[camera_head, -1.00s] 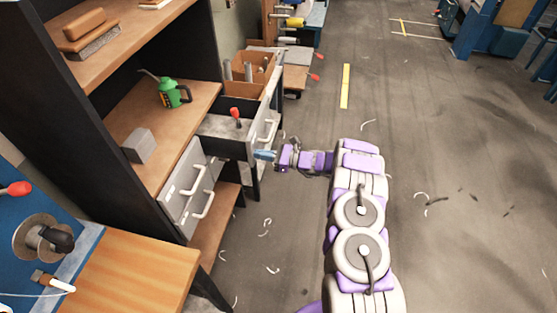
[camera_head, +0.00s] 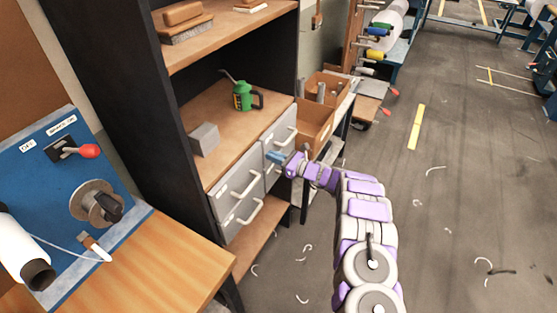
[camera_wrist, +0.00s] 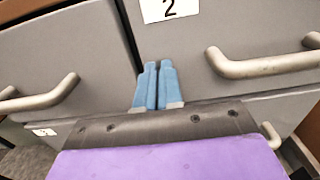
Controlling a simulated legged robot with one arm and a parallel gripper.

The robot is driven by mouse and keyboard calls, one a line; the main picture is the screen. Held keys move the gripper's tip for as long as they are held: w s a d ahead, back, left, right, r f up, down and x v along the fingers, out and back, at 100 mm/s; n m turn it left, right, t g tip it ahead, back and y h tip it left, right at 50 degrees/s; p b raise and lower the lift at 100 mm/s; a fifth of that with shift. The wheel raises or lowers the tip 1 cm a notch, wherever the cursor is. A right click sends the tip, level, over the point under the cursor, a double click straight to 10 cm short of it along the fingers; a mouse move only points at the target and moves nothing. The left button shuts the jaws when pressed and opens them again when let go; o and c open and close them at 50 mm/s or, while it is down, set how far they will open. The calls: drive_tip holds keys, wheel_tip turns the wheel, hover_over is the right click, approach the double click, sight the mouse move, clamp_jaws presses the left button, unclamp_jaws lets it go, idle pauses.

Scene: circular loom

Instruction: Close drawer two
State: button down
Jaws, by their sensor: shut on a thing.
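Drawer two (camera_wrist: 220,35) has a grey front with a white label "2" and a metal bar handle (camera_wrist: 265,66). In the head view it is the upper right drawer (camera_head: 277,133) of the shelf unit, and its front looks about level with the drawer to its left (camera_head: 232,186). My gripper (camera_head: 274,157) is at its lower left part. In the wrist view, the gripper's blue fingers (camera_wrist: 158,85) are together, pointing at the front near its left edge, with nothing visible between them. They look close to the front; contact cannot be told.
The left upper drawer (camera_wrist: 60,60) also has a bar handle. A green can (camera_head: 242,97) and a grey block (camera_head: 204,139) stand on the shelf above. Orange bins (camera_head: 318,120) are behind. A wooden table (camera_head: 150,260) is at front left. The floor right is open.

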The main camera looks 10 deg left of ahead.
drive_tip(key=shift+a+r, duration=0.25)
drive_tip(key=shift+a, duration=0.05)
